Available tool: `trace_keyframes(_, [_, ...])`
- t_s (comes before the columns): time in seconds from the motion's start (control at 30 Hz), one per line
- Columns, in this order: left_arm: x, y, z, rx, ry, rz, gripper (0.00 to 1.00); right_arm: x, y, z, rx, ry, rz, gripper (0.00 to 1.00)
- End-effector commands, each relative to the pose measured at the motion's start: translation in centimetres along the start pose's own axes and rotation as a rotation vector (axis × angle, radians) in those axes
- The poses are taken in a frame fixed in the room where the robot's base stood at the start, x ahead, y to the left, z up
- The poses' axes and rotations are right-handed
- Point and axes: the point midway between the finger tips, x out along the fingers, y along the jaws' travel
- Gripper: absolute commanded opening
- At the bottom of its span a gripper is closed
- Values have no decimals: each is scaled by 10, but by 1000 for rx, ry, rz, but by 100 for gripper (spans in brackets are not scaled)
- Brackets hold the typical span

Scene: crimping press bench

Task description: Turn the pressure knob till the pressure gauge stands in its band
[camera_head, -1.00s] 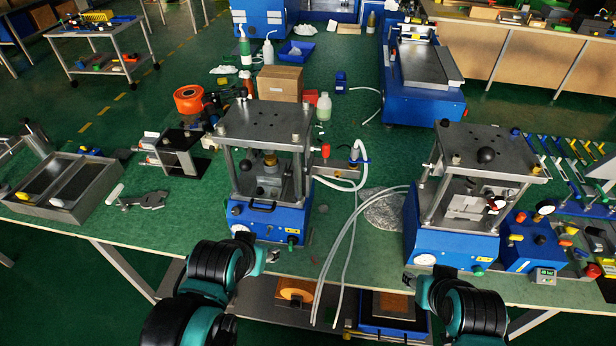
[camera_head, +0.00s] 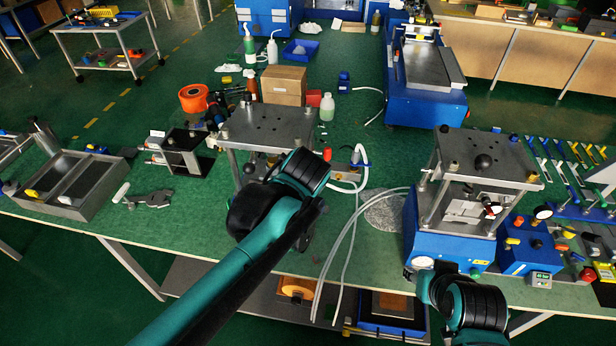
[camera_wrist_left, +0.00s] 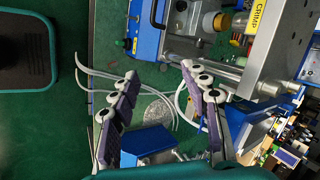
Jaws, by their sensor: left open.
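The left crimping press (camera_head: 270,128) is mostly behind my left arm in the head view, which hides its front gauge and knob.
White hoses (camera_head: 345,235) run between the presses and over the bench edge. A grey mesh patch (camera_head: 385,212) lies beside them. A metal tray (camera_head: 68,208) stands at the left. A blue box (camera_head: 528,248) stands right of the right press.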

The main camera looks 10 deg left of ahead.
Motion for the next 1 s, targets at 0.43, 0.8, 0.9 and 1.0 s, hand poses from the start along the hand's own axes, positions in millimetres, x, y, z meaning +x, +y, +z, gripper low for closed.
trace_keyframes(0.43, [-3,-28,-43,335,-78,-31,46,-9,0,-6,0,0,0,40])
trace_keyframes(0.8, [-2,-28,-44,341,-79,-31,46,-8,0,-6,0,0,0,40])
trace_keyframes(0.9, [-2,-28,-44,341,-79,-31,46,-8,0,-6,0,0,0,40])
trace_keyframes(1.0, [-2,-26,-39,316,-73,-29,46,-7,0,-5,0,0,0,40])
